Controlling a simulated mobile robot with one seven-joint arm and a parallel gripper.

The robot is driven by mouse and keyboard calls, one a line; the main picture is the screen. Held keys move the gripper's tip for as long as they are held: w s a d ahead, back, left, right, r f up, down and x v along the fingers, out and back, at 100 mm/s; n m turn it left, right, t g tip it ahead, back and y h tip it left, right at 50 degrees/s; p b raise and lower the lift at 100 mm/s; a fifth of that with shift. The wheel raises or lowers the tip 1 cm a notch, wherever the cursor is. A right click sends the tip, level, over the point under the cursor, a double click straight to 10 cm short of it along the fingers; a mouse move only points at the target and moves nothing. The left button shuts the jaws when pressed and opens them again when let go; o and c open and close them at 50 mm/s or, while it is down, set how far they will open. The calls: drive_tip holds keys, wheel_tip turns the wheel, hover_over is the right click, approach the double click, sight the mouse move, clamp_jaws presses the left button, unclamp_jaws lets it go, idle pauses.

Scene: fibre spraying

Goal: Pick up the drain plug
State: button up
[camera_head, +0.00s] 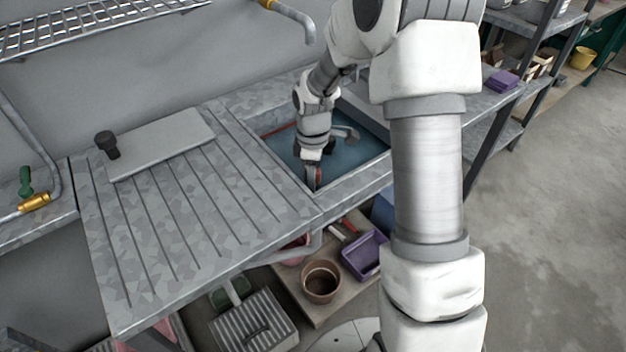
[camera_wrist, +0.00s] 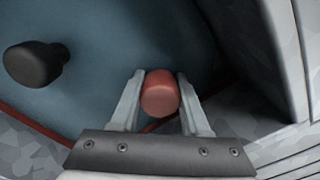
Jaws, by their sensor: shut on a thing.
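My gripper (camera_head: 314,180) reaches down into the sink basin (camera_head: 357,188), near its front wall. In the wrist view my gripper (camera_wrist: 160,98) is shut on a red, round-ended piece, which I take to be the drain plug (camera_wrist: 160,95). Its rounded end faces the wrist camera, and its lower part is hidden. A trace of red shows at the fingers in the head view. Whether the plug still touches the basin floor cannot be told.
The basin holds blue-grey water. A dark rounded knob (camera_wrist: 35,65) shows at the left of the wrist view. The ribbed drainboard (camera_head: 190,220) lies left of the basin, with a grey board (camera_head: 162,143) on it. Basin walls stand close to my gripper.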

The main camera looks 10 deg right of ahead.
clamp_jaws()
drive_tip(key=shift+r, duration=0.1)
wheel_tip(320, 180, up, 10)
drive_tip(key=p, duration=0.2)
drive_tip(key=shift+p, duration=0.3)
idle(0.4)
